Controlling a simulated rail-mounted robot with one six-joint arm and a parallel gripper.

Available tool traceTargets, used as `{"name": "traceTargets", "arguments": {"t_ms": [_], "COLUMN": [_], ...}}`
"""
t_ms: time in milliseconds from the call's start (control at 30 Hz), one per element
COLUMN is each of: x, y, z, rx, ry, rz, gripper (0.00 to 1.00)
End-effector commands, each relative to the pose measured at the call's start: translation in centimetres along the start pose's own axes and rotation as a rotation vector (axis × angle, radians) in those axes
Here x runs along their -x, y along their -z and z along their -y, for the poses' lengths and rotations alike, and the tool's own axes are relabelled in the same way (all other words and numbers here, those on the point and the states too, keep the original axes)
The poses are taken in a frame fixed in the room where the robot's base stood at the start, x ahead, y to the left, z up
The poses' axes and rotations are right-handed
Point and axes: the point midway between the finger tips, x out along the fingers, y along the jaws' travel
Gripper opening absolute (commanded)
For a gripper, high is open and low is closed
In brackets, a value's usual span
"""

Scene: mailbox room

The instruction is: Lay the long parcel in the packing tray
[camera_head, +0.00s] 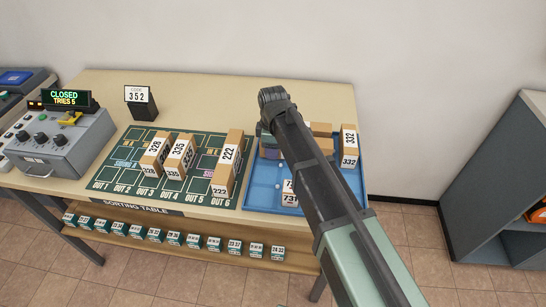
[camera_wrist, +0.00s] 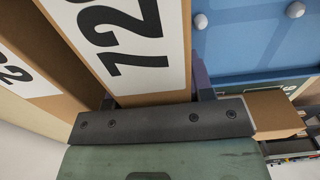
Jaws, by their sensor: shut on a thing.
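A long brown parcel (camera_wrist: 172,90) with a white label, its number starting 72, fills the wrist view between the dark fingers of my gripper (camera_wrist: 154,94), which is shut on it. In the head view, a parcel end (camera_head: 290,198) with a three-digit label starting with 7 shows at the front of the blue packing tray (camera_head: 262,190), and seems to be the same parcel. My arm covers most of it and the fingers. I cannot tell whether it rests on the tray floor.
Parcel 332 (camera_head: 349,140) stands at the tray's right, with a plain brown box (camera_head: 320,128) at the back. Several labelled parcels, including parcel 222 (camera_head: 229,160), lie on the green sorting mat (camera_head: 120,165). The tray's front left is bare. A control box (camera_head: 62,145) stands at the left.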

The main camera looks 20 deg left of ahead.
Motion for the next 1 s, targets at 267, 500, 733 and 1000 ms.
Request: {"name": "traceTargets", "arguments": {"t_ms": [267, 500, 733, 1000], "x": [-0.6, -0.9, -0.9, 1.4], "y": [0.0, 0.0, 0.0, 0.0], "z": [0.0, 0.0, 0.0, 0.0], "rx": [0.0, 0.0, 0.0, 0.0], "ry": [0.0, 0.0, 0.0, 0.0], "rz": [0.0, 0.0, 0.0, 0.0], "gripper": [0.06, 0.66, 0.73, 0.73]}}
